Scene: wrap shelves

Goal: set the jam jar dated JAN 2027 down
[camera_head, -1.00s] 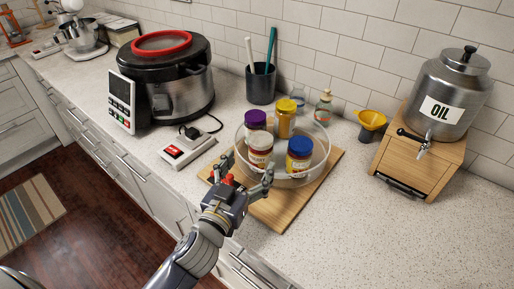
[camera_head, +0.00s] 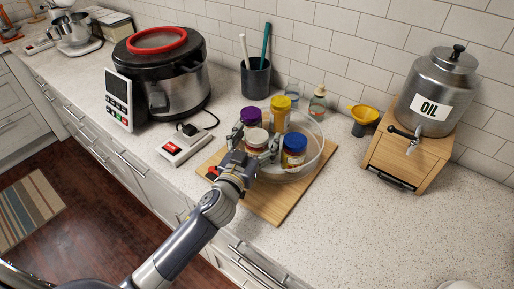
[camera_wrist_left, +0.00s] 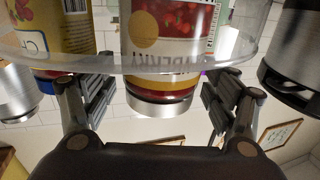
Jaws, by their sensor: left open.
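A clear round tray (camera_head: 318,157) stands on a wooden board (camera_head: 270,212) and holds several jars. A jar with a pale metal lid (camera_head: 257,137) is at its front; its label shows red fruit in the left wrist view (camera_wrist_left: 170,30). No JAN 2027 date is readable on any jar. My left gripper (camera_head: 256,146) is open, with its fingers on either side of this jar. Around it stand a purple-lidded jar (camera_head: 251,116), a yellow-lidded jar (camera_head: 280,115) and a blue-lidded jar (camera_head: 293,152). My right gripper is not in view.
A cooker (camera_head: 165,85), a red-switched box (camera_head: 186,146) and a utensil cup (camera_head: 256,78) stand left and behind. A yellow funnel (camera_head: 363,115) and an oil dispenser (camera_head: 437,90) on a wooden stand (camera_head: 408,158) are at the right.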

